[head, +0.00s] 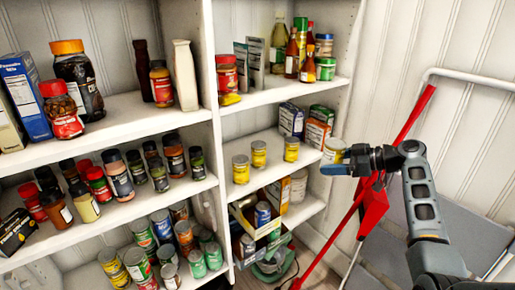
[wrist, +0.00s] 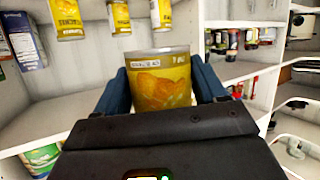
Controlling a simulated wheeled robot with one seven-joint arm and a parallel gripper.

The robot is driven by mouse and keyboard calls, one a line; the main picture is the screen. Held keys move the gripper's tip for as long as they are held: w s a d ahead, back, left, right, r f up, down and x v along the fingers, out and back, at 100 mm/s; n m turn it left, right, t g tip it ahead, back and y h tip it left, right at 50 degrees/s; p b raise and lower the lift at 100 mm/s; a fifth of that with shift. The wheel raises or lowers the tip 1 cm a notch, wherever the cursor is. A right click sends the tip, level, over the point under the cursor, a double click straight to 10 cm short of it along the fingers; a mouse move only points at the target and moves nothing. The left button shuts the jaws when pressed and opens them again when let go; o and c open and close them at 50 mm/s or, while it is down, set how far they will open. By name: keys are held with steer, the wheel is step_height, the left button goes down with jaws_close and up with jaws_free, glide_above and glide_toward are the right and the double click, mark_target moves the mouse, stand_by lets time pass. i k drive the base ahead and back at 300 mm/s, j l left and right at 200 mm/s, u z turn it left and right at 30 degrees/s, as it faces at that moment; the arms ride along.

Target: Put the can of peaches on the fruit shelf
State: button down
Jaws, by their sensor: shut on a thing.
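My gripper (head: 336,162) is shut on a yellow can (head: 334,147), held in the air just right of the right-hand shelving unit, at about the height of its middle shelf. In the wrist view the can (wrist: 160,80) sits between the two dark blue fingers, its label showing orange fruit; the small print is hard to read. Three similar yellow cans, a left one (head: 241,169), a middle one (head: 258,154) and a right one (head: 291,149), stand on the middle shelf (head: 270,171). They also show at the top of the wrist view (wrist: 119,15).
Boxes (head: 291,120) stand behind the cans at the back right. The shelf front between the middle and right cans has free room. Bottles and jars fill the shelf above; a crate (head: 246,231) is below.

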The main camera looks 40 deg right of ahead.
mark_target(237, 146)
steer(key=i, duration=1.65)
